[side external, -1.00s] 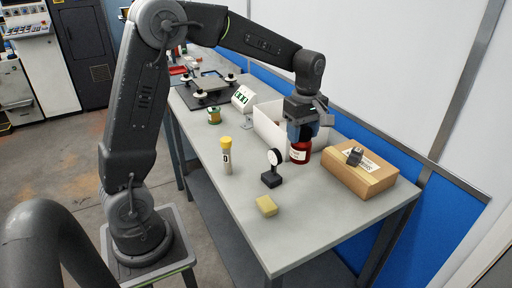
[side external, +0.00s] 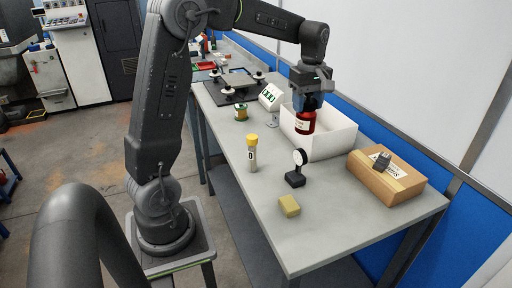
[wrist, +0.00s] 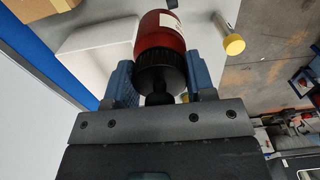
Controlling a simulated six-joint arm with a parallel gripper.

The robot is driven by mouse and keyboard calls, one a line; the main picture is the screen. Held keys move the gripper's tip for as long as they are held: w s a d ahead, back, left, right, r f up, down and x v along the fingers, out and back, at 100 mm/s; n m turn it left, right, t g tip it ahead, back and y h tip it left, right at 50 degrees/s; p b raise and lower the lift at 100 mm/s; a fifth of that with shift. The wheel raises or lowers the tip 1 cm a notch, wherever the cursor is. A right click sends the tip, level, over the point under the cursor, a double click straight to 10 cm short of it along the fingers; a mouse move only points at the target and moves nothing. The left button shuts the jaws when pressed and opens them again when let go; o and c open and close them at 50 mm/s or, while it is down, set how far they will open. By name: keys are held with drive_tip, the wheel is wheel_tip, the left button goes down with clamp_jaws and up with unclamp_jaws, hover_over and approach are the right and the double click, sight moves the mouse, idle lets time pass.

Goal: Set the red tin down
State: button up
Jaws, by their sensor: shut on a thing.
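The red tin (side external: 304,124) has a dark top and a pale label. My gripper (side external: 307,101) is shut on its top and holds it upright over the near left edge of the white open bin (side external: 337,143). In the wrist view, the red tin (wrist: 160,32) and its black cap sit between the two blue fingers of my gripper (wrist: 160,80). The tin's underside appears clear of the bench, but its exact height cannot be told.
A dial gauge (side external: 297,168), a yellow-capped tube (side external: 252,153) and a yellow block (side external: 289,206) stand in front. A cardboard box (side external: 385,184) is at right. The bench's (side external: 335,230) front right is clear.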

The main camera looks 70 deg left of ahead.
drive_tip(key=s+a, duration=0.2)
drive_tip(key=a, duration=0.2)
drive_tip(key=s+a, duration=0.3)
drive_tip(key=a, duration=0.2)
drive_tip(key=s+a, duration=0.2)
drive_tip(key=a, duration=0.3)
drive_tip(key=shift+s, duration=0.25)
drive_tip(key=s+a, duration=0.9)
drive_tip(key=s, duration=0.1)
drive_tip(key=shift+w+d+f, duration=0.55)
drive_tip(key=shift+w+f, duration=1.25)
drive_tip(key=shift+f, duration=0.85)
drive_tip(key=shift+w+d+f, duration=0.6)
drive_tip(key=shift+w+f, duration=1.15)
drive_tip(key=shift+f, duration=0.95)
drive_tip(key=shift+w+d+f, duration=0.55)
drive_tip(key=shift+w+f, duration=1.25)
drive_tip(key=shift+f, duration=0.85)
drive_tip(key=shift+f, duration=0.1)
drive_tip(key=o, duration=1.3)
